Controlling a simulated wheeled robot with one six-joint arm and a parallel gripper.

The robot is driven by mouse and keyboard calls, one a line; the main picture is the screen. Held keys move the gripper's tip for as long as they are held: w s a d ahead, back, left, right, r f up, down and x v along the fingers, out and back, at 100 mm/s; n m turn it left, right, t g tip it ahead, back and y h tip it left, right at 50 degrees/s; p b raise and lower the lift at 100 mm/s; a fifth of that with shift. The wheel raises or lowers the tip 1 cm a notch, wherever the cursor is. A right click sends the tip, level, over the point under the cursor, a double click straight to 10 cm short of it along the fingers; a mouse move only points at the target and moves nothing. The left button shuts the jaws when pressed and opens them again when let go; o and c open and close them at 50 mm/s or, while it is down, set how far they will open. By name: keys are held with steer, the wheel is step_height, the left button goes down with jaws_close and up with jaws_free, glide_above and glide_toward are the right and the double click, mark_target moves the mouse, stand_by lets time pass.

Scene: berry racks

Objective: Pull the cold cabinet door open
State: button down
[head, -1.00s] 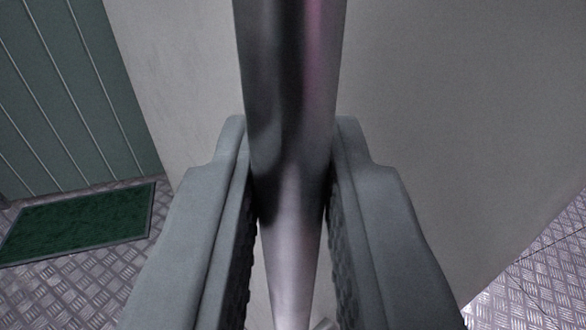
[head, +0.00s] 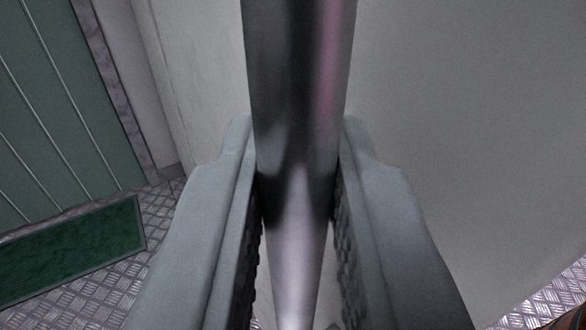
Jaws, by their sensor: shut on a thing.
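The cold cabinet door (head: 460,130) is a plain pale grey panel filling the right of the view. Its handle (head: 302,70) is a round, shiny metal bar running from the top edge down through the middle. My gripper (head: 297,185) is shut on the handle, with one dark ribbed pad on each side of the bar. The handle and fingers hide part of the panel behind them. I cannot tell from this view how wide the door stands open.
A green ribbed wall (head: 60,120) stands at the left, with a mottled grey strip and pale upright surfaces beside it. A dark green mat (head: 75,250) lies on the diamond-plate floor (head: 170,225). A brown thing (head: 572,314) shows at the lower right corner.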

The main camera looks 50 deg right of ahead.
steer(key=shift+w+a+r, duration=0.1)
steer(key=shift+w+a, duration=0.05)
steer(key=shift+a, duration=0.05)
stand_by(0.3)
steer(key=c, duration=1.4)
jaws_free()
steer(key=shift+d, duration=0.1)
steer(key=shift+c, duration=0.2)
steer(key=v, duration=1.7)
steer(key=shift+a, duration=0.25)
